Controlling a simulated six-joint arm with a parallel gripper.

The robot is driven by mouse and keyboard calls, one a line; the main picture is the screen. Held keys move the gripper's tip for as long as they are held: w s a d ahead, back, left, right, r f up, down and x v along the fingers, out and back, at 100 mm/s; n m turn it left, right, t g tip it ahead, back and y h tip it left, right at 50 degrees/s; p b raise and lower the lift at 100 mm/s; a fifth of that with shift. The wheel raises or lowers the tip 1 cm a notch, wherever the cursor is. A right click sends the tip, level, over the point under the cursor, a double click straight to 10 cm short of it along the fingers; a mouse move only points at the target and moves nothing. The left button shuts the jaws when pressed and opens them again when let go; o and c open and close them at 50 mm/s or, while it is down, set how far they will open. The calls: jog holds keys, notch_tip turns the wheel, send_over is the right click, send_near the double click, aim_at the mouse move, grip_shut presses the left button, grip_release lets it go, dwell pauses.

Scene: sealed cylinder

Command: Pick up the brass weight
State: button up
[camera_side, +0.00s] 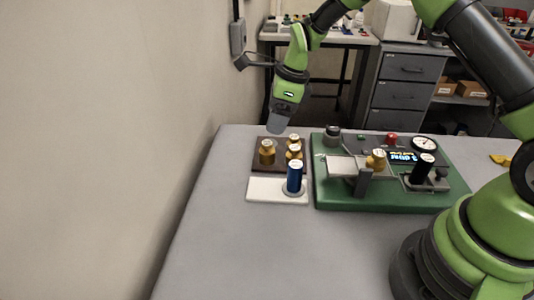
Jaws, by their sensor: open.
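Several brass weights stand on a dark brown tray (259,165) near the back left of the table. One brass weight (267,152) is at the tray's left, another (295,141) at its back right, and a third (293,154) just in front of that one. One more brass weight (376,160) sits on the green apparatus (340,197). My gripper (278,124) hangs above and behind the tray, pointing down and apart from the weights. Its fingers are small and hard to make out here; it holds nothing that I can see.
A blue cylinder (294,177) stands upright on a white plate (262,190) in front of the tray. The apparatus carries a dial gauge (424,144), a lit display (403,157), a red knob (391,139) and a black cylinder (422,168). The table's front left is clear.

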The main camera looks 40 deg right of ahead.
aim_at(267, 143)
jog(key=x, duration=1)
jog(key=shift+s+f, duration=0.1)
jog(key=shift+f, duration=0.2)
jog(key=shift+r, duration=0.1)
jog(key=c, duration=1.2)
